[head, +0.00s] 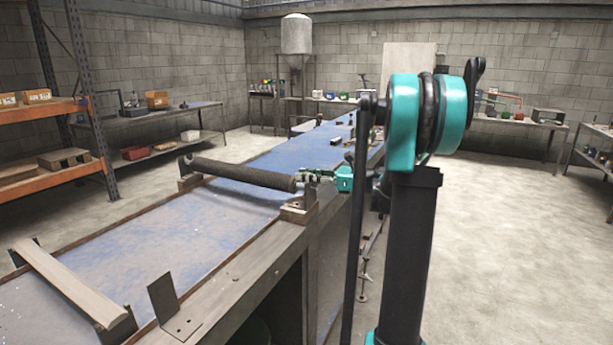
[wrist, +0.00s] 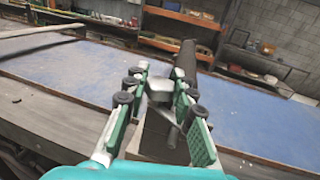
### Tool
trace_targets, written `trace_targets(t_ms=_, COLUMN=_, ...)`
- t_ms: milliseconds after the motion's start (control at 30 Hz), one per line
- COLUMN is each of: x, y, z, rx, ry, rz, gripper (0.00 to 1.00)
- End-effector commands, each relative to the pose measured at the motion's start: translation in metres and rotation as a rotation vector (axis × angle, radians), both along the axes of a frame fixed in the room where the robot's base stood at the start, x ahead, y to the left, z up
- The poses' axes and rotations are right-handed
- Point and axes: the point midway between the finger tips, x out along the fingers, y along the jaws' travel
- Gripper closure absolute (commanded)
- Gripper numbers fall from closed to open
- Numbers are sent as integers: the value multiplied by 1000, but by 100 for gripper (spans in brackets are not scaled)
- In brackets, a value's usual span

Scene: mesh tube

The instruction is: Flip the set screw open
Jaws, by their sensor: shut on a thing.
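A dark mesh tube (head: 240,173) lies across the blue bench, its ends at supports on either edge. It also shows in the wrist view (wrist: 187,58), running away beyond the fingers. My gripper (head: 310,178) is at the tube's near right end. In the wrist view my gripper (wrist: 160,78) has its green-padded fingers on both sides of a small grey metal piece, the set screw (wrist: 160,90), at the tube's end. The fingers are shut on it. A thin rod hangs below it. The fingers hide part of the set screw, and its exact tilt is unclear.
The near support block (head: 298,212) stands on the bench edge beneath my gripper. The blue bench top (head: 150,225) between is mostly clear. Orange shelves (head: 40,110) stand left.

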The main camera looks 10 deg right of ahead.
Motion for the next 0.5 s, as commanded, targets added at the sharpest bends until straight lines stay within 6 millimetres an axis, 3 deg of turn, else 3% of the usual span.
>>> trace_targets(t_ms=500, x=-1, y=0, z=0, rx=0, ry=0, rz=-127, gripper=100)
